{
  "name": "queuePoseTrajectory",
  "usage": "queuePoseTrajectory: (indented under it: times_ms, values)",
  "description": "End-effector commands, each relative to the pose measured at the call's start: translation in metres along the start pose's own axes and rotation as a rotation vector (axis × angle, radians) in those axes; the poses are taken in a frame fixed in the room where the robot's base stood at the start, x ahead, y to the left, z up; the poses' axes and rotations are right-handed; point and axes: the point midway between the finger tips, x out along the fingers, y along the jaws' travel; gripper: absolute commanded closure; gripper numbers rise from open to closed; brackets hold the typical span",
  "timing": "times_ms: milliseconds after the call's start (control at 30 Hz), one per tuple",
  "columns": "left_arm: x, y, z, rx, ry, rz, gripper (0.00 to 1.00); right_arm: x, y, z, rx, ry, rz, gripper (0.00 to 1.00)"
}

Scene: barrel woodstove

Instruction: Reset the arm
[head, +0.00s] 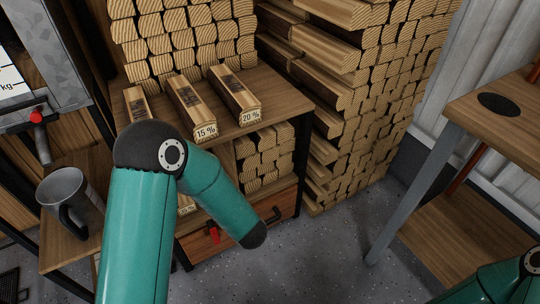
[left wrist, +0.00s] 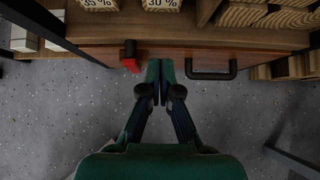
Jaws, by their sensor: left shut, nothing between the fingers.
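My left gripper (left wrist: 160,80) shows in the left wrist view with its two green and black fingers together and nothing between them. It is above the grey speckled floor, in front of a wooden drawer front (left wrist: 165,58). The fingertips lie between a red latch (left wrist: 130,62) and a black bar handle (left wrist: 211,72), and I cannot tell if they touch the drawer. In the head view my green left arm is bent over the shelf, and its gripper is hidden. Only a bit of my right arm shows at the lower right; its gripper is out of view.
A wooden shelf (head: 272,88) bears labelled wood blocks, one marked 15 % (head: 192,105) and one 20 % (head: 235,93). Stacked firewood (head: 380,90) stands behind. A metal mug (head: 68,195) is at left, a wooden table (head: 505,115) at right. Grey floor (head: 325,255) is free between.

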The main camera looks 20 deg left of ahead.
Motion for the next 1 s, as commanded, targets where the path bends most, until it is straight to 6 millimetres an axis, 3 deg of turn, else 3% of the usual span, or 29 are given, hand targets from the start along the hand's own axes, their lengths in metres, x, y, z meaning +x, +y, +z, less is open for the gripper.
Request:
queuePoseTrajectory:
  times_ms: [167, 267, 367, 533, 600, 733, 867, 1000]
  values:
    - [0.002, 0.009, -0.014, -0.03, 0.051, 0.034, 1.0, 0.0, 0.0, 0.0, 0.0, 0.0, 0.0, 1.0]
    - [0.002, 0.029, -0.043, -0.1, 0.16, 0.107, 1.0, 0.0, 0.0, 0.0, 0.0, 0.0, 0.0, 1.0]
    - [-0.007, 0.056, -0.091, -0.238, 0.338, 0.233, 1.0, 0.0, 0.0, 0.0, 0.0, 0.0, 0.0, 1.0]
    - [-0.052, 0.085, -0.187, -0.645, 0.685, 0.526, 1.0, 0.0, 0.0, 0.0, 0.0, 0.0, 0.0, 1.0]
    - [-0.074, 0.082, -0.216, -0.851, 0.795, 0.647, 1.0, 0.0, 0.0, 0.0, 0.0, 0.0, 0.0, 1.0]
    - [-0.1, 0.062, -0.249, -1.261, 0.919, 0.847, 1.0, 0.0, 0.0, 0.0, 0.0, 0.0, 0.0, 1.0]
    - [-0.103, 0.042, -0.259, -1.626, 0.938, 0.981, 1.0, 0.0, 0.0, 0.0, 0.0, 0.0, 0.0, 1.0]
    - [-0.092, 0.03, -0.258, -1.954, 0.885, 1.069, 1.0, 0.0, 0.0, 0.0, 0.0, 0.0, 0.0, 1.0]
